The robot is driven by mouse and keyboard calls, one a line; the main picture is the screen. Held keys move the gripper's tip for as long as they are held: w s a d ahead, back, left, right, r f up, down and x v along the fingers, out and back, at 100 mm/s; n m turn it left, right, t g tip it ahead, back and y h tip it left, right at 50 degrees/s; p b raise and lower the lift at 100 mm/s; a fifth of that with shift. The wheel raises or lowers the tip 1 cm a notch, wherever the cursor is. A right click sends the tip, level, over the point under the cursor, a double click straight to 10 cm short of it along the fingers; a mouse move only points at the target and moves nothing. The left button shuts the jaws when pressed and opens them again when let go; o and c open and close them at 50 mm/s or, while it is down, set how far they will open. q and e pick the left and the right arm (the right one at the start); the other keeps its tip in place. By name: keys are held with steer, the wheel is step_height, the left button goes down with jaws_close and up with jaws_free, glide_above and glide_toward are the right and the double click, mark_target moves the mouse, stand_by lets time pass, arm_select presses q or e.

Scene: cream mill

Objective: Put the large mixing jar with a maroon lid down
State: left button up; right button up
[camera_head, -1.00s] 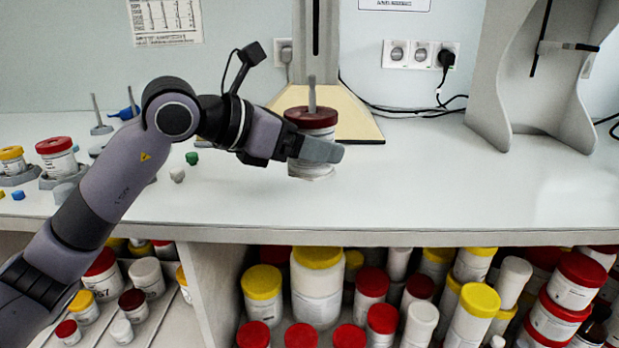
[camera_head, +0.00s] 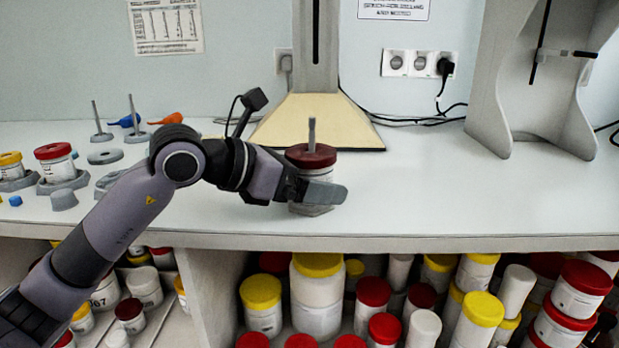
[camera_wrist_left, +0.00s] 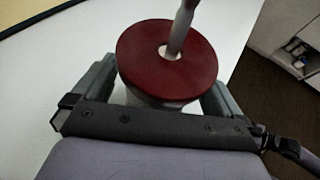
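The large mixing jar (camera_head: 311,157) has a maroon lid with a grey rod rising from its middle and a pale body. It is upright over the front part of the white bench (camera_head: 430,190), and its grey bottom appears at or very close to the bench top; I cannot tell for sure whether it touches. My left gripper (camera_head: 318,192) is around the jar's body, below the lid. In the left wrist view the gripper (camera_wrist_left: 160,95) has one finger on each side of the jar, whose lid (camera_wrist_left: 168,62) hides most of the body. My right gripper is not in view.
A cream stand base (camera_head: 318,122) with a grey column is behind the jar. Smaller jars (camera_head: 56,163) in grey holders and loose parts are at the left. A grey frame (camera_head: 490,90) stands at the right. The bench is clear right of the jar; shelves of jars lie below.

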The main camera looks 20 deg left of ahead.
arm_select(q)
steer(key=shift+a+r, duration=0.1)
steer(key=shift+r, duration=0.15)
steer(key=v, duration=1)
steer(key=shift+s+a, duration=0.1)
steer(key=shift+s, duration=0.05)
steer(key=shift+v, duration=0.8)
steer(key=shift+r, duration=0.1)
